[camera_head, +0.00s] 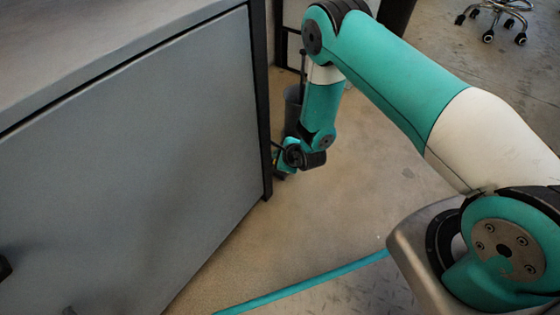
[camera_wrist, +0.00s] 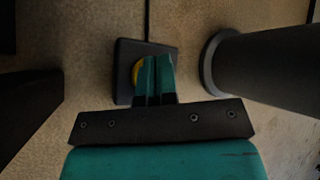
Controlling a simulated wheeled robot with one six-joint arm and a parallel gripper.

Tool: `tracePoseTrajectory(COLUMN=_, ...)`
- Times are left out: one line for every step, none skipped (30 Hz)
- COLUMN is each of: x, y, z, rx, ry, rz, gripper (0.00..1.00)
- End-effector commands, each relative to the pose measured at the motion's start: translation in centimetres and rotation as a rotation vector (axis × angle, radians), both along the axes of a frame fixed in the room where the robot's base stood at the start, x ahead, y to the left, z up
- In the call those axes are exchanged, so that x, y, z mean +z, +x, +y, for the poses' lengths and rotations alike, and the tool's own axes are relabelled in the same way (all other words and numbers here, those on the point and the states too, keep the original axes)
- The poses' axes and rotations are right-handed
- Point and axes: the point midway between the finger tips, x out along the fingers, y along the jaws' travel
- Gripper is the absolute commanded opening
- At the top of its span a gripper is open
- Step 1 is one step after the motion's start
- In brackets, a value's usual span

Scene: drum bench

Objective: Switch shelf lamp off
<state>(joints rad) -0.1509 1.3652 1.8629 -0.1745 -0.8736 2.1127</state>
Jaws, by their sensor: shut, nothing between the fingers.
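My gripper (camera_wrist: 155,65) is shut and empty, its two teal fingers together in the wrist view. Just beyond the fingertips a dark square pad (camera_wrist: 125,75) lies on the floor. A yellow round button (camera_wrist: 137,72) on the pad shows partly, to the left of the fingers, which hide the rest of it. I cannot tell whether the fingertips touch the button. In the head view my gripper (camera_head: 283,168) is low, close to the far corner of a grey bench; its fingertips are hard to make out. The shelf lamp is not in view.
A dark cylindrical bin (camera_wrist: 265,62) stands right of the pad; it also shows behind my arm in the head view (camera_head: 293,100). The grey bench (camera_head: 130,150) fills the left. A teal strip (camera_head: 300,285) crosses the floor. Open floor (camera_head: 385,150) lies right of my gripper.

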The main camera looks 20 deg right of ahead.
Motion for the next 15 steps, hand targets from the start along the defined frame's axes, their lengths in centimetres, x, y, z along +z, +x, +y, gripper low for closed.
tracePoseTrajectory(x=0.01, y=-0.01, z=0.00, rx=0.000, ry=0.000, rz=0.000, gripper=0.00)
tracePoseTrajectory(x=-0.01, y=-0.01, z=0.01, rx=0.000, ry=0.000, rz=0.000, gripper=0.00)
tracePoseTrajectory(x=-0.02, y=-0.02, z=0.00, rx=0.000, ry=0.000, rz=0.000, gripper=0.00)
tracePoseTrajectory(x=-0.03, y=-0.02, z=0.00, rx=0.000, ry=0.000, rz=0.000, gripper=0.00)
tracePoseTrajectory(x=-0.06, y=-0.02, z=-0.01, rx=0.000, ry=0.000, rz=0.000, gripper=0.00)
tracePoseTrajectory(x=-0.10, y=-0.02, z=-0.01, rx=0.000, ry=0.000, rz=0.000, gripper=0.00)
tracePoseTrajectory(x=-0.13, y=-0.02, z=0.00, rx=0.000, ry=0.000, rz=0.000, gripper=0.00)
tracePoseTrajectory(x=-0.17, y=-0.02, z=0.00, rx=0.000, ry=0.000, rz=0.000, gripper=0.00)
tracePoseTrajectory(x=-0.22, y=-0.02, z=-0.01, rx=0.000, ry=0.000, rz=0.000, gripper=0.00)
tracePoseTrajectory(x=-0.25, y=-0.02, z=-0.01, rx=0.001, ry=0.000, rz=0.001, gripper=0.00)
tracePoseTrajectory(x=-0.29, y=-0.02, z=-0.01, rx=0.001, ry=0.000, rz=0.001, gripper=0.00)
tracePoseTrajectory(x=-0.34, y=-0.03, z=0.00, rx=0.001, ry=0.000, rz=0.001, gripper=0.00)
tracePoseTrajectory(x=-0.38, y=-0.02, z=0.00, rx=0.001, ry=0.000, rz=0.001, gripper=0.00)
tracePoseTrajectory(x=-0.42, y=-0.02, z=0.00, rx=0.001, ry=0.000, rz=0.001, gripper=0.00)
tracePoseTrajectory(x=-0.47, y=-0.02, z=-0.01, rx=0.001, ry=0.000, rz=0.001, gripper=0.00)
